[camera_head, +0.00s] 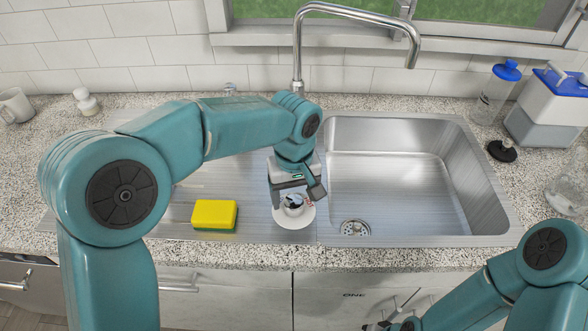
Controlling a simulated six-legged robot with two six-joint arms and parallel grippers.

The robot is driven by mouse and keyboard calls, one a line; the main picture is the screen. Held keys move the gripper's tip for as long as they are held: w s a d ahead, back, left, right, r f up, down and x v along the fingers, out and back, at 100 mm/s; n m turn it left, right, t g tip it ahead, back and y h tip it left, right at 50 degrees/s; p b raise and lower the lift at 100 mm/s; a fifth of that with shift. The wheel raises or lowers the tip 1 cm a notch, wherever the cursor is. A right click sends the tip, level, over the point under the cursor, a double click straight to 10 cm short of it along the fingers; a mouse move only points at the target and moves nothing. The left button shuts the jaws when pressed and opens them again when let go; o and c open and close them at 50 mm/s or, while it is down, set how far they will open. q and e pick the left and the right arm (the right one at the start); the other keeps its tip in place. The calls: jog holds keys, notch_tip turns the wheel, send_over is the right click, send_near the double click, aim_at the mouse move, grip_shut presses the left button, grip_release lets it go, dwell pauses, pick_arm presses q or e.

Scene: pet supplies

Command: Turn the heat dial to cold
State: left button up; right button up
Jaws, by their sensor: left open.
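A white round disc (294,221) with a small metallic knob-like part (293,205) on it lies on the steel drainboard, left of the sink basin. It looks like the heat dial, and a small reddish mark shows at its right side. My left gripper (297,197) is open, pointing down right over it, with a finger on either side of the knob-like part. I cannot tell whether the fingers touch it. The dial's setting is partly hidden. My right gripper (392,325) shows only in part at the bottom edge, away from the dial, and its jaws are unclear.
A yellow sponge (214,214) lies left of the dial. The sink basin (395,180) is empty, with a tall faucet (298,50) behind. A mug (15,105) stands far left. A blue-lidded bottle (493,95) and container (550,110) stand right.

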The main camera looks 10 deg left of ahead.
aim_at(294, 201)
pick_arm(q)
notch_tip(294, 201, up, 15)
jog(key=p, duration=0.1)
jog(key=shift+p, duration=0.3)
jog(key=shift+r, duration=0.1)
